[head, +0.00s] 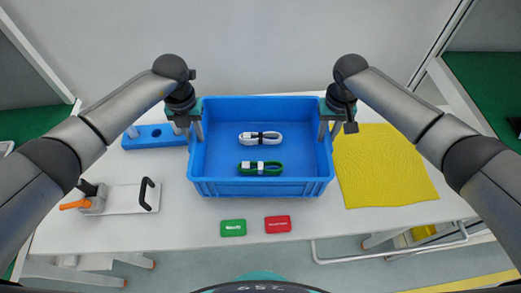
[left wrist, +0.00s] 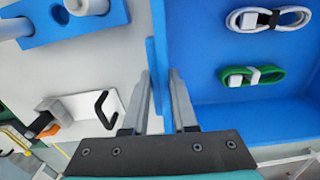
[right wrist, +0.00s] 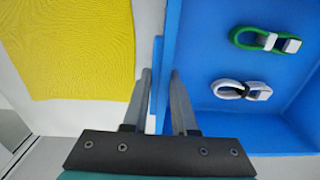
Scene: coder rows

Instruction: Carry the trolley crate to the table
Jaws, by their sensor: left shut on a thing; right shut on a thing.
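The blue crate (head: 262,188) is over the white table (head: 180,222) in the head view; I cannot tell whether it rests on the table or hangs just above it. Inside lie a white cable bundle (head: 260,138) and a green cable bundle (head: 261,168). My left gripper (head: 197,130) is shut on the crate's left wall, with one finger on each side in the left wrist view (left wrist: 158,95). My right gripper (head: 328,130) is shut on the right wall, which also shows between its fingers in the right wrist view (right wrist: 160,90).
A yellow cloth (head: 385,165) lies right of the crate. A blue block with a hole (head: 155,137) lies to its left. A clamp fixture with an orange handle (head: 110,198) is at the front left. A green tag (head: 233,228) and a red tag (head: 278,224) lie in front.

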